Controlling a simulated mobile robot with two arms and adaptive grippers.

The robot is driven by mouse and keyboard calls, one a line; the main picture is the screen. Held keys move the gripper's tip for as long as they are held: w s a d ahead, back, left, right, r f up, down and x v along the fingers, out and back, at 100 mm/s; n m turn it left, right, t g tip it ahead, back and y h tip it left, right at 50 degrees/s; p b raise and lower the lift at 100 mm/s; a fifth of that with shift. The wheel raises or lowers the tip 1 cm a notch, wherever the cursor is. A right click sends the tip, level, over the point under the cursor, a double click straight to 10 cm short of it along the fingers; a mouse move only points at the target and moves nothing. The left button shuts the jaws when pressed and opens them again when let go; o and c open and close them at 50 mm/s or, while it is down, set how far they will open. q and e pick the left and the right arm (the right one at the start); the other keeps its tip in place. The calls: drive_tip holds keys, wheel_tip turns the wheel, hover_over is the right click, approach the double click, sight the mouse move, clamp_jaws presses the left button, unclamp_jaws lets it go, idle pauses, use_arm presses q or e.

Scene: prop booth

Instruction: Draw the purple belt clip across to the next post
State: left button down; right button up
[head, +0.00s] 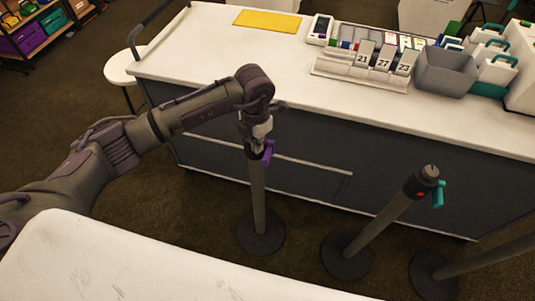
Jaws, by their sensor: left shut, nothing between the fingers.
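The purple belt clip (268,152) hangs at the top right side of the nearest-to-left post (258,195), which stands upright on a round dark base. My left gripper (257,146) points down at the head of this post, right beside the clip, and partly hides the post's top. It is shut with nothing held; whether it touches the post or clip I cannot tell. The neighbouring post (385,222) stands to the right and carries a teal clip (438,195) and a small red mark. No belt shows drawn between these two posts. My right gripper is out of view.
Another post (485,262) is cut off at the right edge. A long counter (220,50) stands behind the posts, with a grey bin (445,72), number cards (382,58) and a yellow mat (267,21). A white surface (110,262) fills the lower left. Carpet lies between the posts.

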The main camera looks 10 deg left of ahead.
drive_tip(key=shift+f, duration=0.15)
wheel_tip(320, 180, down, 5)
drive_tip(key=b, duration=0.5)
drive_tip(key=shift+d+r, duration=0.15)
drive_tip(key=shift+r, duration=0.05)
idle(0.5)
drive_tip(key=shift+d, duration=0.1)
